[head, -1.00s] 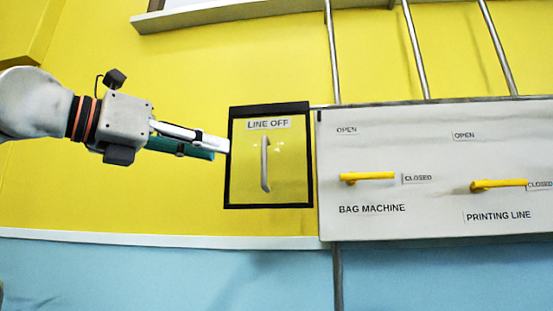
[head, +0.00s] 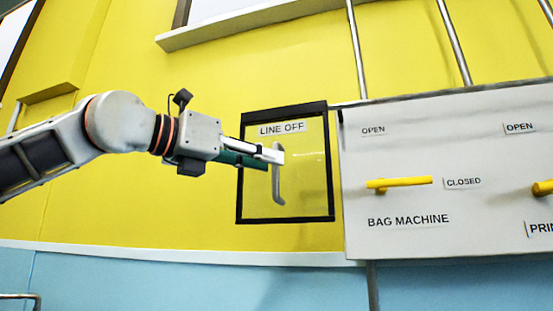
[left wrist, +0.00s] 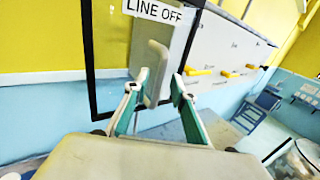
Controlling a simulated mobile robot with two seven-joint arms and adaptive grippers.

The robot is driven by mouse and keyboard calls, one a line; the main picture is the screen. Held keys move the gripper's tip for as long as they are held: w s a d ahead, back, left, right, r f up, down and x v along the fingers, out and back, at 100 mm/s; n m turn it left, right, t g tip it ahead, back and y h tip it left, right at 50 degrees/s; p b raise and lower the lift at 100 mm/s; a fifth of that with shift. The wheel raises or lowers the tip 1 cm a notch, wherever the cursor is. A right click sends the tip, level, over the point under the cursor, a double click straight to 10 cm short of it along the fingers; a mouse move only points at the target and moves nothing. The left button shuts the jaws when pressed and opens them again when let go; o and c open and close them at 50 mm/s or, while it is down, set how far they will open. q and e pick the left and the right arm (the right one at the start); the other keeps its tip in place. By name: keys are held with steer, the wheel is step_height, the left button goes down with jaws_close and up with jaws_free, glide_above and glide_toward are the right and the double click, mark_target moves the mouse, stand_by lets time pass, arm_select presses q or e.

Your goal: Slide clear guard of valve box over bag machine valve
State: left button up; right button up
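The clear guard (head: 310,190) is a see-through panel with a black frame and a "LINE OFF" label. It stands left of the white valve box (head: 405,240), beside the bag machine valve (head: 405,183), not over it. That valve's yellow lever lies level, pointing at "CLOSED". The guard's upright grey handle (head: 278,187) also shows in the left wrist view (left wrist: 155,72). My left gripper (head: 278,155) is at the upper part of the handle. In the left wrist view its fingers (left wrist: 160,88) are apart, with the handle between them; contact is unclear. My right gripper is not in view.
A thin rail (head: 348,104) runs along the top of the guard toward the box. The printing line valve (head: 543,188) is farther right, cut by the picture edge. Pipes (head: 452,42) rise above the box. The box front between guard and bag machine valve is clear.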

mark_target(276, 190)
arm_select(q)
steer(key=shift+p+x, duration=0.35)
steer(key=shift+x, duration=1.25)
steer(key=shift+c, duration=0.3)
jaws_close()
steer(key=shift+d, duration=0.1)
